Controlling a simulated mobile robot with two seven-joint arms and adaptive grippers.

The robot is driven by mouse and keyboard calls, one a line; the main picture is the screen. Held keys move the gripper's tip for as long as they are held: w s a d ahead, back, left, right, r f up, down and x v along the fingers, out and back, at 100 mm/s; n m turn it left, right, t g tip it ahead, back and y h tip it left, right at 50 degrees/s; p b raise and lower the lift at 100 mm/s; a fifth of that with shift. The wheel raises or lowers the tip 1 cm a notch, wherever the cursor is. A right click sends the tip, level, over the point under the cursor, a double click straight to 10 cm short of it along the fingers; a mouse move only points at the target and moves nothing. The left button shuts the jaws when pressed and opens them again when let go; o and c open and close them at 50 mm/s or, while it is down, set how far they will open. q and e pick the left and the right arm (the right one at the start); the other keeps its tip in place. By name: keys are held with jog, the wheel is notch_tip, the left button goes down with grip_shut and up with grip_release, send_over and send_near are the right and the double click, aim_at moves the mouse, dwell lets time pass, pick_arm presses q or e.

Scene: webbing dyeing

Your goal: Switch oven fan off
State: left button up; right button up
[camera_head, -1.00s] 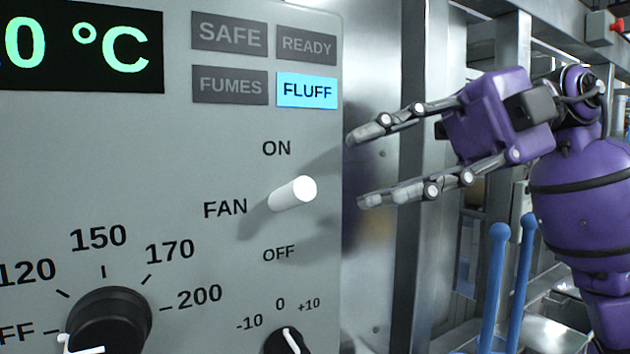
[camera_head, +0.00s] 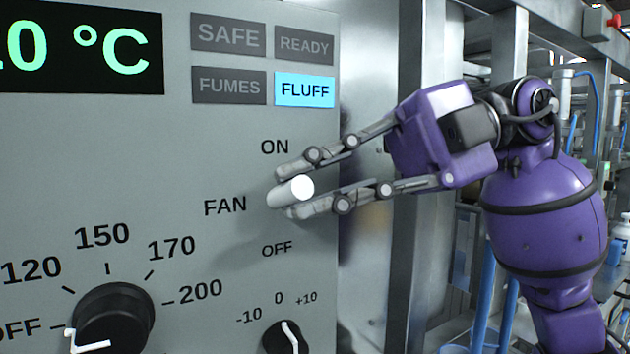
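The fan switch (camera_head: 292,191) is a white stubby lever on the grey oven panel, beside the printed word FAN. It sticks out between the ON label (camera_head: 274,147) above and the OFF label (camera_head: 277,251) below. My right gripper (camera_head: 285,194) reaches in from the right, with one finger above the lever and one below. My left gripper is not in view.
A large black temperature dial (camera_head: 113,318) and a smaller dial (camera_head: 285,338) sit lower on the panel. A green-digit display (camera_head: 80,52) and a lit FLUFF lamp (camera_head: 305,90) are above.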

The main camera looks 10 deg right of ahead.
grip_shut()
jog(key=f+n, duration=0.1)
jog(key=n+t+y, duration=0.1)
jog(key=n, duration=0.1)
jog(key=shift+s+d+f+b, duration=0.1)
jog(key=shift+s+f+b, duration=0.1)
jog(key=shift+f+b, duration=0.15)
